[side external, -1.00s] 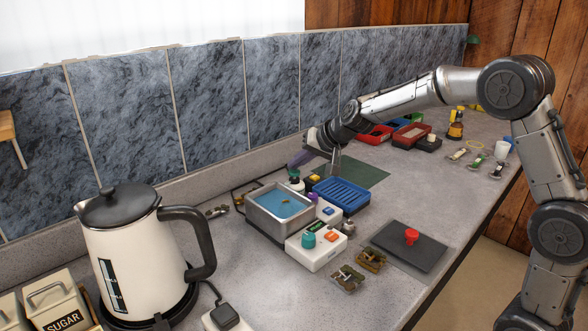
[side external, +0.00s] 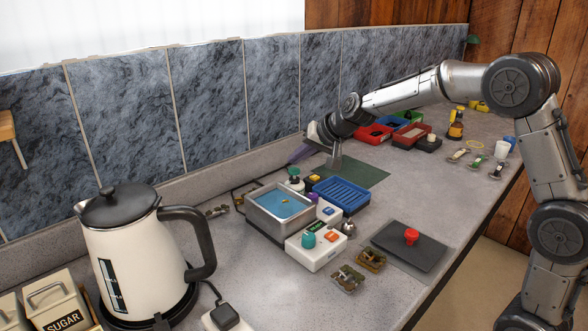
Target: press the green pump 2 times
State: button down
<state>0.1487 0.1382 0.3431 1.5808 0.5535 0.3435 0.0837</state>
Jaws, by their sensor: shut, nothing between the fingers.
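A small white bottle with a dark green top (side external: 293,172), which looks like the green pump, stands behind the grey metal basin, near the back of the counter. My gripper (side external: 335,166) points down above the green mat, to the right of this bottle and apart from it. Its fingers are together with nothing visible between them. The fine shape of the pump head is too small to make out.
The grey basin (side external: 250,208) with blue inside, a blue tray (side external: 342,194) and a white box with a teal knob (side external: 308,240) stand close by. A dark plate with a red knob (side external: 411,236) lies right. A kettle (side external: 140,255) stands front left. The green mat (side external: 365,176) is largely clear.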

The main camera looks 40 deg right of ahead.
aim_at(297, 171)
jog(key=shift+r, duration=0.1)
jog(key=shift+r, duration=2.9)
dwell(0.5)
jog(key=shift+f, duration=3)
jog(key=shift+f, duration=0.15)
jog(key=shift+f, duration=0.25)
